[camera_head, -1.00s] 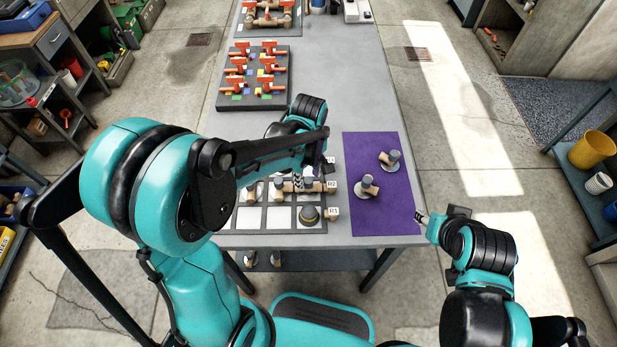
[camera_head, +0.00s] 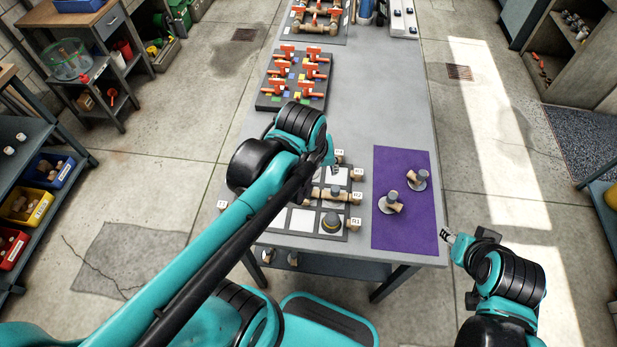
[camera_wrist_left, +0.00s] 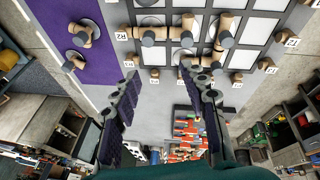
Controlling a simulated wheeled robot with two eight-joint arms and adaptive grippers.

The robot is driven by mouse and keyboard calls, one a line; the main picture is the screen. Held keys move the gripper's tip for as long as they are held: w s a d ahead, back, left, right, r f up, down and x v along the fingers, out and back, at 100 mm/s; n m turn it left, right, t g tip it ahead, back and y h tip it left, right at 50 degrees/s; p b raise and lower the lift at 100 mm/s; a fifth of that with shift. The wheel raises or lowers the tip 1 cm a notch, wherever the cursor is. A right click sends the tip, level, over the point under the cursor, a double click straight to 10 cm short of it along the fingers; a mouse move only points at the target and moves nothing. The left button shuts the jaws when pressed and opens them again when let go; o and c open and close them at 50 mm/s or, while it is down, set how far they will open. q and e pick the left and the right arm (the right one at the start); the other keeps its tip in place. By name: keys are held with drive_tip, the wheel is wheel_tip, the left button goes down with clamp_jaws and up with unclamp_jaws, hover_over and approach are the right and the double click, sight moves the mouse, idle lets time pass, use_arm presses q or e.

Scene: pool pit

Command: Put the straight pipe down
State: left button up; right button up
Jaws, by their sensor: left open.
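The left gripper (camera_head: 333,168) is open and empty near the far right edge of the grid board (camera_head: 349,222). In the left wrist view its two fingers (camera_wrist_left: 157,86) are spread apart, with bare table between them. Brown pipe pieces with grey caps (camera_wrist_left: 167,34) lie across the board's cells beyond the fingertips. A bent piece (camera_wrist_left: 226,32) is beside them. Which piece is the straight pipe I cannot tell for certain. In the head view my left arm hides the board's left part. The right gripper (camera_head: 447,237) is by the table's right edge, its jaws too small to judge.
A purple mat (camera_head: 404,228) right of the board holds two capped fittings (camera_head: 388,203). A dark rack of red-handled valves (camera_head: 292,80) stands farther back. Bare grey table (camera_head: 373,105) lies right of the rack. Shelves with bins (camera_head: 45,185) stand left.

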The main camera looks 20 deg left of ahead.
use_arm(q)
drive_tip(key=s+m+t, duration=0.1)
drive_tip(key=s+a+m+t, duration=0.1)
drive_tip(key=m, duration=0.1)
drive_tip(key=s+m+t, duration=0.1)
drive_tip(key=s+m, duration=0.1)
drive_tip(key=shift+a, duration=0.35)
wheel_tip(320, 180, down, 3)
drive_tip(key=b, duration=0.3)
drive_tip(key=shift+f, duration=0.15)
drive_tip(key=shift+o, duration=0.5)
